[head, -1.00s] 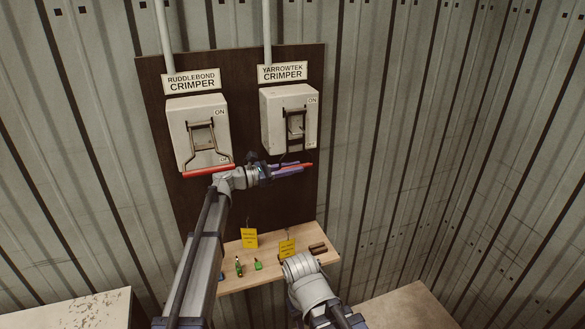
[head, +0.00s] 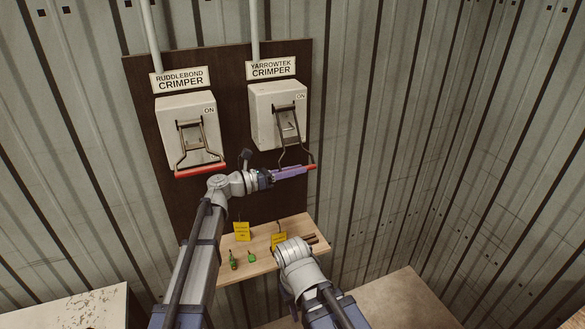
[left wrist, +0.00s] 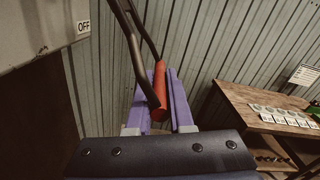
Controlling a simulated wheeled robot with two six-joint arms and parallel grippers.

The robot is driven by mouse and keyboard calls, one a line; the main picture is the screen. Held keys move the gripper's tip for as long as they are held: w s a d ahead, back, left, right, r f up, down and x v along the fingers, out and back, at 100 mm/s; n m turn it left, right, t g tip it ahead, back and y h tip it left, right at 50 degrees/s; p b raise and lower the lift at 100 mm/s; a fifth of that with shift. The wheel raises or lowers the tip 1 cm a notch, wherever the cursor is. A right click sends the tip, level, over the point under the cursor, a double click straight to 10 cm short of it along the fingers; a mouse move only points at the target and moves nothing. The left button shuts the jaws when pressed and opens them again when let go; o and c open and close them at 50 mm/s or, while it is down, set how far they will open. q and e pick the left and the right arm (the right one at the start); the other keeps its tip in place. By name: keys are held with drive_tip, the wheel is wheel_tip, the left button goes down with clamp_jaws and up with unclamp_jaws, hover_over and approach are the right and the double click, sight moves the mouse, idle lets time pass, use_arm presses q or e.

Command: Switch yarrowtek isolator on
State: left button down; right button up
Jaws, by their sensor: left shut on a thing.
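The Yarrowtek isolator (head: 266,126) is a pale box on a dark board, under a "YARROWTEK CRIMPER" sign (head: 271,68). "ON" is marked at its top; an "OFF" label (left wrist: 84,27) shows in the left wrist view. Its dark lever frame (head: 300,128) slants down and out from the box to a red handle bar (left wrist: 160,85). My left gripper (head: 291,172) is shut on that bar, its purple fingers on both sides. In the head view the fingers hide most of the bar. My right arm is low in the middle; its gripper cannot be seen.
The Ruddlebond isolator (head: 188,120) is to the left, its red handle (head: 200,171) down. Below is a wooden shelf (head: 262,262) with yellow tags (head: 242,231) and small green items (head: 252,257). A wooden table (left wrist: 270,115) with pale labelled cards shows in the left wrist view.

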use_arm(q)
drive_tip(key=shift+s+r, duration=0.1)
drive_tip(key=shift+s, duration=0.1)
idle(0.3)
drive_tip(key=c, duration=0.8)
unclamp_jaws()
drive_tip(key=v, duration=0.7)
drive_tip(key=shift+a, duration=0.3)
drive_tip(key=shift+s, duration=0.1)
